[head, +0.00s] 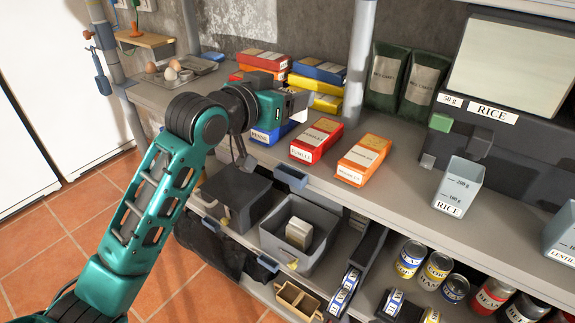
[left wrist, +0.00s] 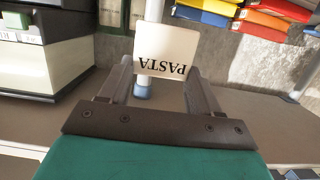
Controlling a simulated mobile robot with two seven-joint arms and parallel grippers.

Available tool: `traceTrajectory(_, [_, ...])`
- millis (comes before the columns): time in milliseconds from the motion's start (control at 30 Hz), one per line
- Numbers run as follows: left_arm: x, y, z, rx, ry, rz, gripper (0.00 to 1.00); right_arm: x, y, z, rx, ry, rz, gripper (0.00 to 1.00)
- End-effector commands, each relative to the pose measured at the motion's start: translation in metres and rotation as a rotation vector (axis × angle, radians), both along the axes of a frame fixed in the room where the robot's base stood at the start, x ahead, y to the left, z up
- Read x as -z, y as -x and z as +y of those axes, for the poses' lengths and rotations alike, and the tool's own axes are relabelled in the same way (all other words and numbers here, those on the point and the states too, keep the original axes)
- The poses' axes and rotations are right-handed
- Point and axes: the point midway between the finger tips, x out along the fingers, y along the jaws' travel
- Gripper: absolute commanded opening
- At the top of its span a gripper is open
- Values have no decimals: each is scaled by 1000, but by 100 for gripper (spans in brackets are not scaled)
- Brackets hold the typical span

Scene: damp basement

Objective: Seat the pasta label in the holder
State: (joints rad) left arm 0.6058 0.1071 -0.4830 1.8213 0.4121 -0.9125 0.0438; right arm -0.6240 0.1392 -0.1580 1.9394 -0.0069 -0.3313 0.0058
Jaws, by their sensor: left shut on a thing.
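My left gripper (head: 292,103) is above the shelf top in the head view, in front of the stacked pasta boxes. It is shut on the pasta label (left wrist: 165,55), a white card reading PASTA, upside down in the left wrist view. The card sits between the two fingers (left wrist: 160,92) and sticks out past their tips. In the head view only a small white part of it shows. A blue-grey holder (head: 291,177) is on the shelf's front edge, below and apart from the gripper; no label shows in it. Similar blue-grey pieces are on the lower edge. My right gripper is out of view.
A red box (head: 316,141) and an orange box (head: 364,160) lie on the shelf, with a blue box (head: 270,134) partly behind my gripper. A RICE cup (head: 458,187) and a dark dispenser (head: 498,115) stand right. Grey bins (head: 299,240) and cans fill the lower shelf.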

Motion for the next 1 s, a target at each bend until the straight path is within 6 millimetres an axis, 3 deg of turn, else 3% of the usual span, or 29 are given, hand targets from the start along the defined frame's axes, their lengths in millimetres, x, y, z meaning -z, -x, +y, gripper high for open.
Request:
traceTrajectory(100, [38,1,0,-1,-1,7,34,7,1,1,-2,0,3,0])
traceTrajectory(333, [92,0,1,-2,-2,1,34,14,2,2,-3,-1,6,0])
traceTrajectory(567, [114,0,0,-1,0,-2,34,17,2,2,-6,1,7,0])
traceTrajectory(800, [148,1,1,-1,-1,1,34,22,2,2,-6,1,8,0])
traceTrajectory(1000, [153,1,1,-2,1,-3,34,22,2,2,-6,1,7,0])
